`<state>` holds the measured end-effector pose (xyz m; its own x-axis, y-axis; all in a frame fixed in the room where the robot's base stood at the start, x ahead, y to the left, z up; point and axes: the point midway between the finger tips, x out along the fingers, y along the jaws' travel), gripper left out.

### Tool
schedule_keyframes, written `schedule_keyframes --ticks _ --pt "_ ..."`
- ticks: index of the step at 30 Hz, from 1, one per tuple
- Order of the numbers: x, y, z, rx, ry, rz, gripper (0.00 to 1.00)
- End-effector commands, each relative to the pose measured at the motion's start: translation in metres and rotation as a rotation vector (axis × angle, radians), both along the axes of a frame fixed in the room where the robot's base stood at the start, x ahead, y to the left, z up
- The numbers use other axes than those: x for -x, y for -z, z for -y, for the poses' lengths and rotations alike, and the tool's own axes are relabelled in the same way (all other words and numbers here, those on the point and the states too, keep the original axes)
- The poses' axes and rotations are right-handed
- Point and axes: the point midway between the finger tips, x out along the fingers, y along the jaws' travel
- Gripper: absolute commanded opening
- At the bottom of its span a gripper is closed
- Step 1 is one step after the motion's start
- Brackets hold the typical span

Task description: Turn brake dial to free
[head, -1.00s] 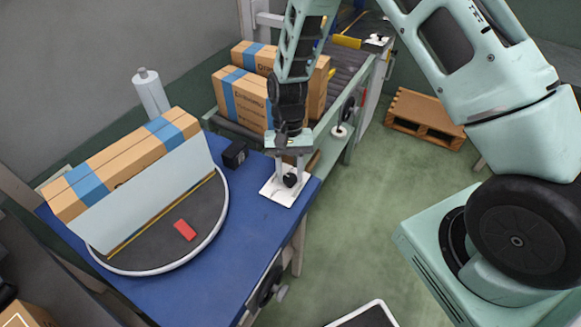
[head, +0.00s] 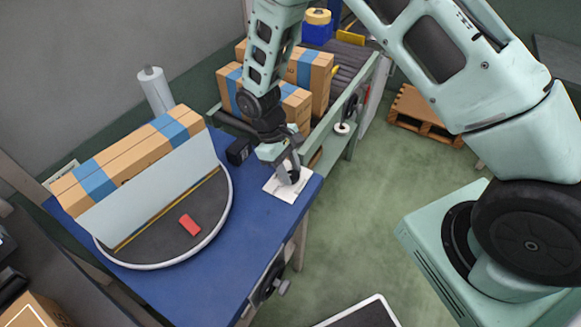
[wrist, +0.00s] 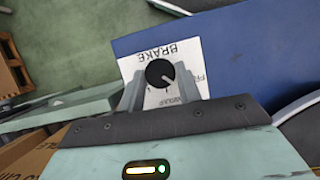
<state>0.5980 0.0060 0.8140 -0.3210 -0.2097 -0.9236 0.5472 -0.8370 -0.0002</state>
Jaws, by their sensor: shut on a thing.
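The brake dial (wrist: 160,73) is a round black knob on a white plate (wrist: 127,68) marked BRAKE, which reads upside down in the wrist view. A white pointer line on the knob points to the lower right there, towards the side with partly hidden lettering starting "FR". My gripper (wrist: 160,88) is shut on the dial, one finger on each side. In the head view the plate (head: 273,187) lies at the blue table's right corner, with my gripper (head: 289,176) tilted over it and hiding most of the dial.
The blue table (head: 215,262) carries a round turntable (head: 150,246) with a long carton (head: 125,163), a pale upright panel and a red block (head: 190,225). A small black box (head: 239,151) stands close behind my gripper. Cartons sit on the conveyor behind.

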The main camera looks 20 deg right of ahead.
Motion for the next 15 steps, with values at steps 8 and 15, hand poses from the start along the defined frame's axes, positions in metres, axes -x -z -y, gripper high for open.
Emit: schedule_keyframes --ticks 8,15 --pt "-0.0002 -0.0009 -0.0019 0.000 -0.197 0.003 0.11" --pt "0.0003 -0.0006 -0.0021 -0.001 -0.291 0.004 0.11"
